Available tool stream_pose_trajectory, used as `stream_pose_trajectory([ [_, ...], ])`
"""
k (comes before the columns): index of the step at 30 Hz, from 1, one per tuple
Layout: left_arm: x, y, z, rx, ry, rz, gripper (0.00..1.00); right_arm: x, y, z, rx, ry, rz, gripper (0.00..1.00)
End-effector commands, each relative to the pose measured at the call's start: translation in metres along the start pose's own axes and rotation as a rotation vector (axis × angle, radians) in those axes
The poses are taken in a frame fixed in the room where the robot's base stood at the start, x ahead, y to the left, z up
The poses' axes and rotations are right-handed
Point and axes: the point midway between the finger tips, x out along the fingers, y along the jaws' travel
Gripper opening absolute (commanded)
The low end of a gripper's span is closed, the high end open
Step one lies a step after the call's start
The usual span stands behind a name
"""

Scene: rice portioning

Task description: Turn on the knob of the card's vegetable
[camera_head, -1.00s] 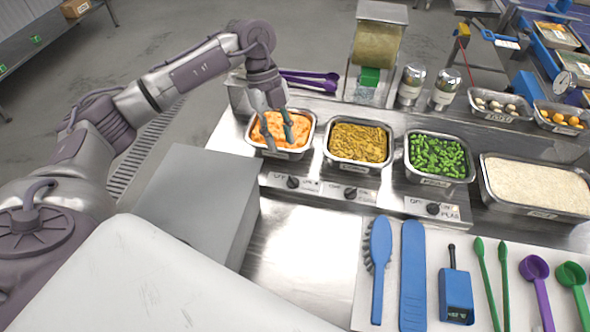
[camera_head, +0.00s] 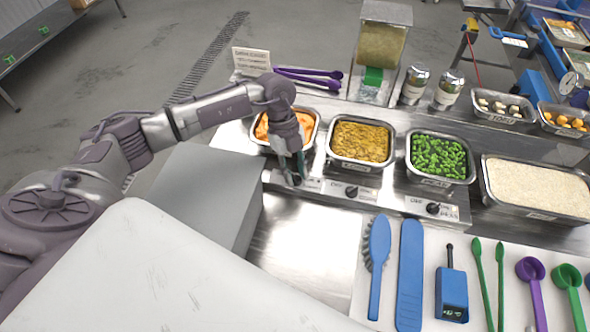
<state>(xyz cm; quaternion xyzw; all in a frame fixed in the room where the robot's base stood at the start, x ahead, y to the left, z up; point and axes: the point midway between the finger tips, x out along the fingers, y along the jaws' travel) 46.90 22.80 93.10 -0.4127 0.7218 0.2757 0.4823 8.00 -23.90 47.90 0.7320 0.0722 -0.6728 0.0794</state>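Three control knobs line the front of the counter: the left knob (camera_head: 294,180), the middle knob (camera_head: 351,191) and the right knob (camera_head: 433,208). Behind them stand pans of orange carrot-like pieces (camera_head: 262,128), yellow-brown food (camera_head: 361,141) and green peas or beans (camera_head: 438,155). A white card (camera_head: 250,60) stands at the back left; its print is too small to read. My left gripper (camera_head: 292,172) points down at the left knob, its fingers apart on either side of it and partly hiding it. Contact cannot be told. My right gripper is not in view.
A pan of white rice (camera_head: 535,186) is at the right. A brush (camera_head: 379,260), a blue spatula (camera_head: 410,270), a blue thermometer (camera_head: 453,290) and spoons lie in front. A grey box (camera_head: 190,195) is left of the knobs. Purple utensils (camera_head: 310,74) lie behind the carrot pan.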

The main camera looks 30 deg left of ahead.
Motion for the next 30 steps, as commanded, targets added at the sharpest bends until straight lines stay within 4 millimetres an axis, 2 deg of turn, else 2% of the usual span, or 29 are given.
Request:
stream_pose_trajectory([
  [1, 0.000, 0.000, 0.000, 0.000, 0.000, 0.000, 0.16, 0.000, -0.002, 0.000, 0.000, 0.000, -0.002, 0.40],
  [4, -0.001, 0.000, 0.000, 0.000, 0.000, 0.000, 0.00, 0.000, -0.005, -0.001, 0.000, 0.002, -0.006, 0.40],
  [17, -0.001, -0.001, 0.001, 0.030, -0.001, 0.011, 0.00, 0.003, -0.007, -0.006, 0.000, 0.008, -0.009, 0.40],
  [23, 0.000, -0.002, 0.002, 0.122, -0.002, 0.049, 0.00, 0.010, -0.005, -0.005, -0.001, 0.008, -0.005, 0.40],
  [30, 0.001, -0.003, 0.001, 0.312, -0.002, 0.125, 0.00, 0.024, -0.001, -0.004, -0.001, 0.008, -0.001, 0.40],
])
